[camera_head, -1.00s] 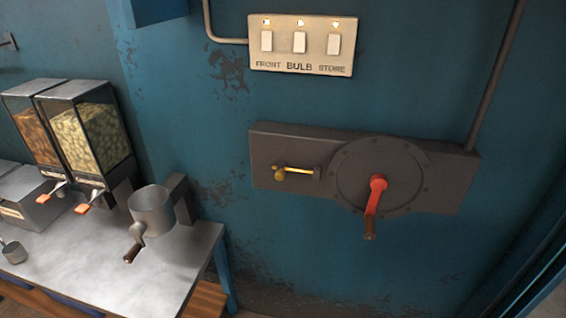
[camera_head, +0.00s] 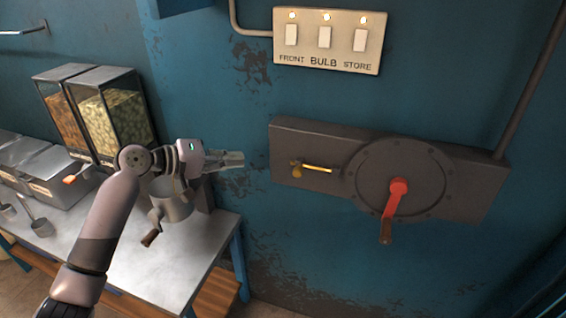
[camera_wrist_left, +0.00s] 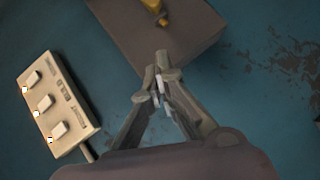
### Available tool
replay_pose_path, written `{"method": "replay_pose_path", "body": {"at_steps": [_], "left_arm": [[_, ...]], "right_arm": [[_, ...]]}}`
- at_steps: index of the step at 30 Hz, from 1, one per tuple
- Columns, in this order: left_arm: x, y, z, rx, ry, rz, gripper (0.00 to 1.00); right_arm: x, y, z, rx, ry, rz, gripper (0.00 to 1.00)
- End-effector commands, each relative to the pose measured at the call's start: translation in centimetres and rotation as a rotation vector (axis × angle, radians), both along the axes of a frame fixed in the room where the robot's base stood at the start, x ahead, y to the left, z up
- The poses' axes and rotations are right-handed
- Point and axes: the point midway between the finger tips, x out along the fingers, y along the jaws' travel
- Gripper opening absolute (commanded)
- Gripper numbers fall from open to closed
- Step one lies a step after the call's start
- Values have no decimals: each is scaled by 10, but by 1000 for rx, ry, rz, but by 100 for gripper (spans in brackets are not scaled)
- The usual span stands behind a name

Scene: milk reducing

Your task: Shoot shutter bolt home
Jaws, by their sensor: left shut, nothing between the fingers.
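The brass bolt (camera_head: 317,169) lies across the left part of a grey wall plate, its round knob (camera_head: 295,168) at the left end. In the left wrist view part of the brass bolt (camera_wrist_left: 152,5) shows at the top edge. My left gripper (camera_head: 243,159) is shut and empty, to the left of the plate and its bolt, its fingers pointing right. In the left wrist view its fingertips (camera_wrist_left: 161,66) are together in front of the plate. My right gripper is not in view.
A red crank (camera_head: 398,188) with a brown handle sits on a round cover right of the bolt. A switch panel (camera_head: 330,52) is above. Left below, a metal table (camera_head: 175,262) carries a grinder (camera_head: 172,203) and clear food bins (camera_head: 110,112).

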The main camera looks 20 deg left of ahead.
Motion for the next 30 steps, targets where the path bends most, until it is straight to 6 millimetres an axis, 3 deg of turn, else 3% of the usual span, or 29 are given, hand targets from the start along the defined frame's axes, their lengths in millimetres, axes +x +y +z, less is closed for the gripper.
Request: {"method": "replay_pose_path", "body": {"at_steps": [14,27,30], "left_arm": [[6,-5,1,-3,-3,-1,0],[68,-59,-24,-7,-1,-2,0],[73,-73,-31,-4,1,-3,0]], "right_arm": [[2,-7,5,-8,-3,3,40],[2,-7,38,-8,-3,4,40],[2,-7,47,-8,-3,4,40]]}}
